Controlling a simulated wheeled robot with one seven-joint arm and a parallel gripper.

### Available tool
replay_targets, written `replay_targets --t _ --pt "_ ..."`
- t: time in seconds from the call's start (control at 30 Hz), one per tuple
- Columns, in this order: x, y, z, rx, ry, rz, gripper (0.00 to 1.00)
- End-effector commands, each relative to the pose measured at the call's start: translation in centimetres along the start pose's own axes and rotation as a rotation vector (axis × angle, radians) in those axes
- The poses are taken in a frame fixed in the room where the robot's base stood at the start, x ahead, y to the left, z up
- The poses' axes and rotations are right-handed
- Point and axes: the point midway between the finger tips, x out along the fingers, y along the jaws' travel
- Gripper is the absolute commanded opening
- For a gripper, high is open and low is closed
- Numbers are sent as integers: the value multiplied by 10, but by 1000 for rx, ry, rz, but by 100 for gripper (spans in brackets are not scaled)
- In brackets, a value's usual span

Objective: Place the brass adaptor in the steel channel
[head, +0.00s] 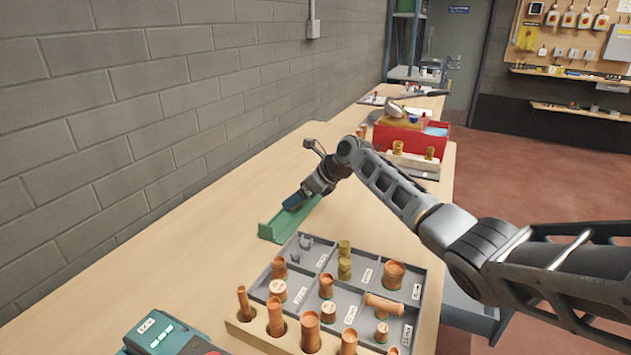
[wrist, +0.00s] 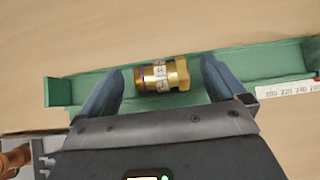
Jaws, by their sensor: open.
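The brass adaptor (wrist: 163,75), with a white printed label around it, lies on its side in the green channel (wrist: 75,90) in the wrist view. My gripper (wrist: 161,78) is open, with one blue finger on either side of the adaptor and visible gaps between. In the head view the green channel (head: 280,225) lies on the bench, and my gripper (head: 294,201) is down at it. The adaptor is hidden in the head view.
A grey compartment tray (head: 417,300) with copper and brass fittings stands in front of the channel. A wooden block (head: 240,325) holds upright copper pieces. A red bin (head: 440,147) stands farther back. The bench (head: 190,245) left of the channel is clear, up to the block wall.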

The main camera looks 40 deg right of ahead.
Motion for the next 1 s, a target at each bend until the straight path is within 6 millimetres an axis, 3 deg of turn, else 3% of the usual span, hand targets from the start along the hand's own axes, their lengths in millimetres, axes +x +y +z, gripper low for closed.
replay_targets --t 0.3,0.5,1.0 --pt "-65 0 0 1 -4 -3 98" --pt "-92 -1 0 0 -1 -2 98" --pt "-101 0 0 1 0 -1 98"
